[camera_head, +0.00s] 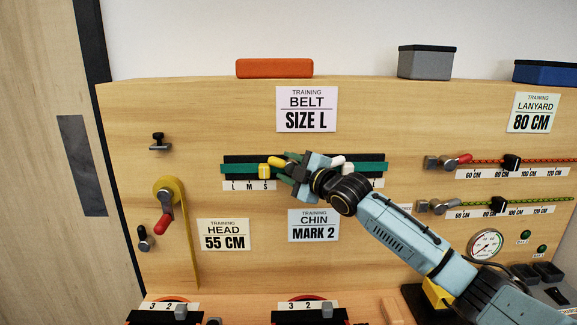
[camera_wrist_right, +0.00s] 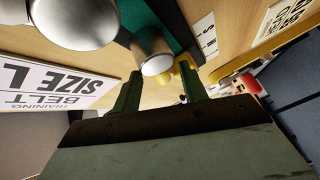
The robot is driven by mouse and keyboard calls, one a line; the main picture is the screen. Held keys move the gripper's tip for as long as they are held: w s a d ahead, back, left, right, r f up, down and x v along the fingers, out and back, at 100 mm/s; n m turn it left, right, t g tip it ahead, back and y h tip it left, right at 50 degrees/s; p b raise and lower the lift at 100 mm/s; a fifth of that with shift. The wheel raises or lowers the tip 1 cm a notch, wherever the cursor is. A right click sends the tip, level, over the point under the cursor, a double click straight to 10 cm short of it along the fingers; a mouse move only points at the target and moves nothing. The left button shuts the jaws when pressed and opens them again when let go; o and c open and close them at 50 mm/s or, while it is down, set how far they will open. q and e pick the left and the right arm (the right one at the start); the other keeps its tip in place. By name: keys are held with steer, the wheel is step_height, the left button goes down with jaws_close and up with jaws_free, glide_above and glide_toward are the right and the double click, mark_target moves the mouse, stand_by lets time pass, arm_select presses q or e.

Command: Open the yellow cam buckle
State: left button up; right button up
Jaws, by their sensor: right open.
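The yellow cam buckle (camera_head: 264,171) sits on the green belt strap (camera_head: 231,169) near its left end, with a yellow lever (camera_head: 277,161) at its upper right. My right gripper (camera_head: 285,168) is just right of the buckle, with its open fingers near the lever. The fingers hide part of the buckle and strap. In the right wrist view the open green fingers (camera_wrist_right: 160,88) point towards the board, and a bit of yellow (camera_wrist_right: 187,76) shows by the right-hand finger. I cannot tell whether they touch. My left gripper is out of view.
A white-tipped lever (camera_head: 337,160) sits on the strap right of my gripper. A silver cylinder (camera_wrist_right: 155,60) shows close to the fingers. A yellow strap with a red handle (camera_head: 163,224) is at lower left. The belt sign (camera_head: 306,109) is above.

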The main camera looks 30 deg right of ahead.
steer(key=shift+w, duration=0.2)
jaws_close()
